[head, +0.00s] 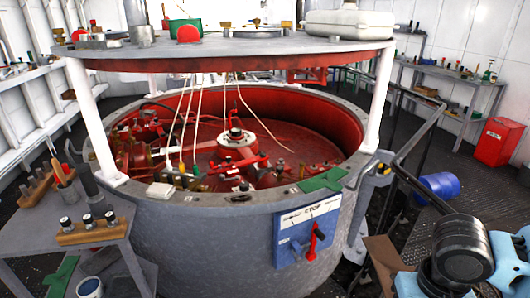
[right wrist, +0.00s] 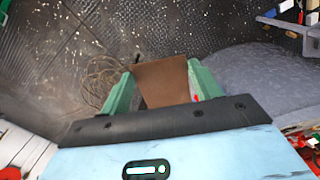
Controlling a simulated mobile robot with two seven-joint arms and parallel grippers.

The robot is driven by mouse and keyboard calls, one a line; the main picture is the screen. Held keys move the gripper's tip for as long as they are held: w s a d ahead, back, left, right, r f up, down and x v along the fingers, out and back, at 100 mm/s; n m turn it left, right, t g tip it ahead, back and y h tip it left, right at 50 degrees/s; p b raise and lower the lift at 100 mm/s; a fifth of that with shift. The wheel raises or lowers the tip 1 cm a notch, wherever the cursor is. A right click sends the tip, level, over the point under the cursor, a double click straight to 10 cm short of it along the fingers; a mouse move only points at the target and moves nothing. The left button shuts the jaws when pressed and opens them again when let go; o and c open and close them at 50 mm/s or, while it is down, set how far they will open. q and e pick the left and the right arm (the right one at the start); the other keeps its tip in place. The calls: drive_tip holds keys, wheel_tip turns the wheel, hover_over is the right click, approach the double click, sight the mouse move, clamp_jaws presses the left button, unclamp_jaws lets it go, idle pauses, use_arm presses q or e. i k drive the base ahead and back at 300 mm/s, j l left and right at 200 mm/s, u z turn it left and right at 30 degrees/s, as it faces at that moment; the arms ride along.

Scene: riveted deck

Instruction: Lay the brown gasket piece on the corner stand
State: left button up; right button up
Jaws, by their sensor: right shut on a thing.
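The brown gasket piece (right wrist: 162,80) is a flat plate between the green fingers of my right gripper (right wrist: 163,92), which is shut on it. In the head view the brown piece (head: 383,262) shows at the lower right, beside my blue arm and off the floor. A grey stand (head: 42,224) with tools on it is at the front left, far across from the piece; I cannot tell for sure that it is the corner stand. My left gripper is not in view.
A large round grey tub (head: 185,240) with red machinery inside fills the middle, under a round tabletop (head: 240,47) on white legs. A black handrail (head: 412,180), blue drum (head: 438,187) and red bin (head: 498,142) are on the right. Coiled cable (right wrist: 98,78) lies on the floor.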

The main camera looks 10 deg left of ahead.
sight(47, 219)
drive_tip(key=j+u, duration=0.1)
drive_tip(key=u, duration=1.8)
drive_tip(key=i+j, duration=0.35)
drive_tip(key=i, duration=0.2)
drive_tip(key=i+j, duration=0.3)
drive_tip(key=i, duration=0.25)
drive_tip(key=i+j, duration=0.35)
drive_tip(key=i, duration=0.2)
